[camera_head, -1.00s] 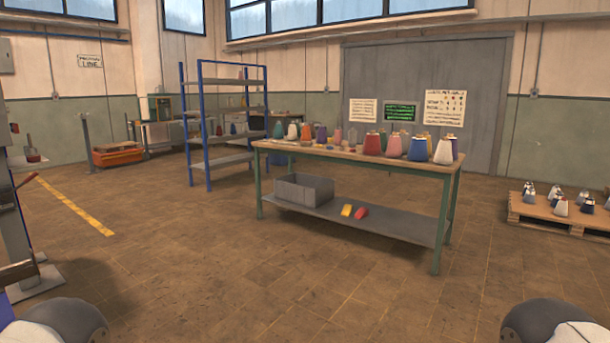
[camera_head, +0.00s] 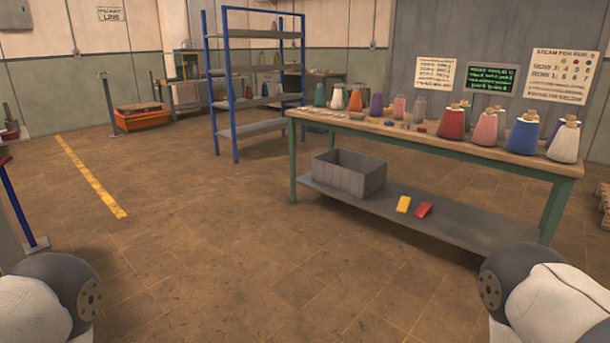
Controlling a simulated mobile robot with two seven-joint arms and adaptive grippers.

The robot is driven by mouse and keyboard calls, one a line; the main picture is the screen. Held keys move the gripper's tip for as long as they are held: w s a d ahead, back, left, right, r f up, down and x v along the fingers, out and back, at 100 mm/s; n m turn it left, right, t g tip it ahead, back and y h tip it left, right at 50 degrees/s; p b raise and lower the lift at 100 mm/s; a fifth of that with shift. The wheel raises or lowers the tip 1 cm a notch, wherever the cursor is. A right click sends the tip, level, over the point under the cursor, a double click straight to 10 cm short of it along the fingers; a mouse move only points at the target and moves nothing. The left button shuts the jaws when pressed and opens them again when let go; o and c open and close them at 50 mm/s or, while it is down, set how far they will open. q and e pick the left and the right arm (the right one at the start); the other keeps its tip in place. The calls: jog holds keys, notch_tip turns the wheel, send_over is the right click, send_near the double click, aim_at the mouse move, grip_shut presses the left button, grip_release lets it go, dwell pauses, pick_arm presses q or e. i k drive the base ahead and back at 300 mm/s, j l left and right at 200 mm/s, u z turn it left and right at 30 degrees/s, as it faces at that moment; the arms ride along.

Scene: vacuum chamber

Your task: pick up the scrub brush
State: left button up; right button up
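I cannot make out a scrub brush for certain. A small yellow item (camera_head: 403,204) and a small red item (camera_head: 424,210) lie side by side on the lower shelf of the workbench (camera_head: 470,226); their kind is too small to tell. Small items also lie among the cones on the bench top, too small to identify. Parts of my two arms show at the bottom corners. Neither gripper is in view.
A grey bin (camera_head: 350,175) stands on the bench's lower shelf. Several coloured cones, such as a red one (camera_head: 452,122), stand on top. A blue shelf rack (camera_head: 236,100) and an orange cart (camera_head: 142,119) stand behind. The floor ahead is clear.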

aim_at(353, 116)
jog(key=i, duration=2.45)
